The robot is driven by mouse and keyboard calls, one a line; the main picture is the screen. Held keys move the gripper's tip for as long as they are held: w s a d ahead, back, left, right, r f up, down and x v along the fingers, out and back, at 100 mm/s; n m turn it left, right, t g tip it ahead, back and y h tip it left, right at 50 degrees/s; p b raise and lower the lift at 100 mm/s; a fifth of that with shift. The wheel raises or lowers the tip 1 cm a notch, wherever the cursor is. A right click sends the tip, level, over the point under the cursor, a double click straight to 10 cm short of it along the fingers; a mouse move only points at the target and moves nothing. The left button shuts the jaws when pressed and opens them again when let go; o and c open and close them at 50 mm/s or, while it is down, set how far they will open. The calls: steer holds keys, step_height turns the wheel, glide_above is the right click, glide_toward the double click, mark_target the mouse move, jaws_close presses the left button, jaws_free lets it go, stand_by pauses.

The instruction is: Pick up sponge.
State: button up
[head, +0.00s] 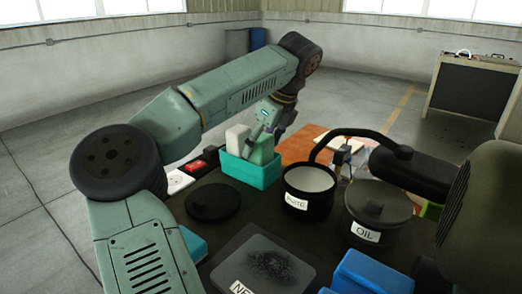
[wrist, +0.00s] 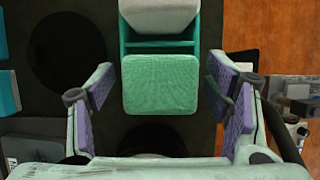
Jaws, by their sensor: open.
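A green, textured, block-shaped sponge (wrist: 160,84) stands in one end of a teal tray (head: 252,175). In the head view the sponge (head: 262,152) shows beside a pale grey-white block (head: 237,139) in the same tray. My gripper (wrist: 160,92) is open above the tray, with one purple-padded finger on each side of the sponge. A gap shows between each finger and the sponge in the wrist view. In the head view my gripper (head: 268,122) partly covers the sponge.
A dark open pot (head: 309,185) labelled WASTE stands right of the tray. A lidded pot (head: 377,208) labelled OIL is farther right. A round black lid (head: 213,202) lies in front of the tray. A red switch box (head: 195,168) is on its left.

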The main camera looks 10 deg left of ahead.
steer(key=c, duration=0.9)
steer(key=shift+r, duration=0.15)
step_height(320, 180, up, 10)
steer(key=shift+f+b, duration=0.1)
steer(key=shift+b, duration=0.7)
